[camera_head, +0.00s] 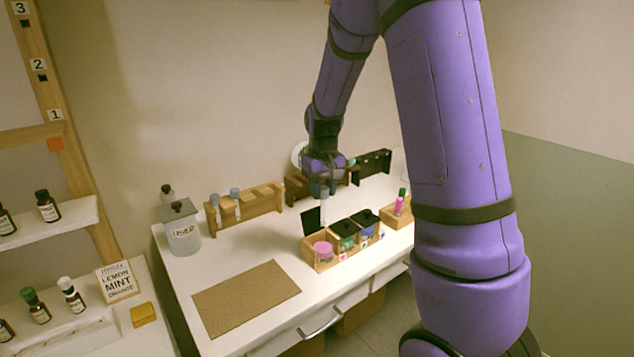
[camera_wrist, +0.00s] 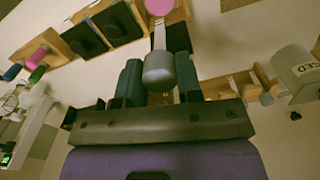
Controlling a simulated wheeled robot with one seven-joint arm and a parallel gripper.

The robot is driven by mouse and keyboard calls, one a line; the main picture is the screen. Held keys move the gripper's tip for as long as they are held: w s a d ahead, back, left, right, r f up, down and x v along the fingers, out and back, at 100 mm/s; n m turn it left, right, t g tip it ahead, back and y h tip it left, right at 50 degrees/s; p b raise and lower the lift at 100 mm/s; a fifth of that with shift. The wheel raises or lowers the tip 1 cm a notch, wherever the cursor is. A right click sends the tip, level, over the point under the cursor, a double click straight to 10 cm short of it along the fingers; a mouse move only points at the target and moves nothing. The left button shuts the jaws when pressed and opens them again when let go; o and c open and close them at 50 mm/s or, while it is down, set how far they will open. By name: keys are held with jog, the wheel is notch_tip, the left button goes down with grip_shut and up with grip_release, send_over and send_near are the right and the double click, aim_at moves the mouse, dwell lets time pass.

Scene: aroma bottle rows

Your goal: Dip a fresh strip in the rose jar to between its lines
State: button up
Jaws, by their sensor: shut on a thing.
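My gripper (camera_head: 322,186) is shut on a strip by its grey cap (camera_wrist: 158,70), above the row of jars. The white strip (camera_wrist: 159,36) points down from the cap toward the pink jar (camera_head: 323,249). The pink jar, at the left end of a wooden holder, stands open with its black lid (camera_head: 311,218) raised behind it. In the wrist view the pink jar (camera_wrist: 159,6) is cut off at the top edge, in line with the strip's lower end. I cannot tell whether the tip is above or inside it.
Two dark-lidded jars (camera_head: 344,230) (camera_head: 366,220) stand right of the pink one. A wooden rack (camera_head: 245,208) with two capped strips and a USED container (camera_head: 183,236) stand at the back left. A brown mat (camera_head: 245,297) lies bare in front.

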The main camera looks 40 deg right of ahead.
aim_at(323, 215)
jog(key=shift+f, duration=2.3)
jog(key=shift+f, duration=1.65)
dwell(0.6)
jog(key=shift+r, duration=0.15)
dwell(0.6)
jog(key=shift+r, duration=2.8)
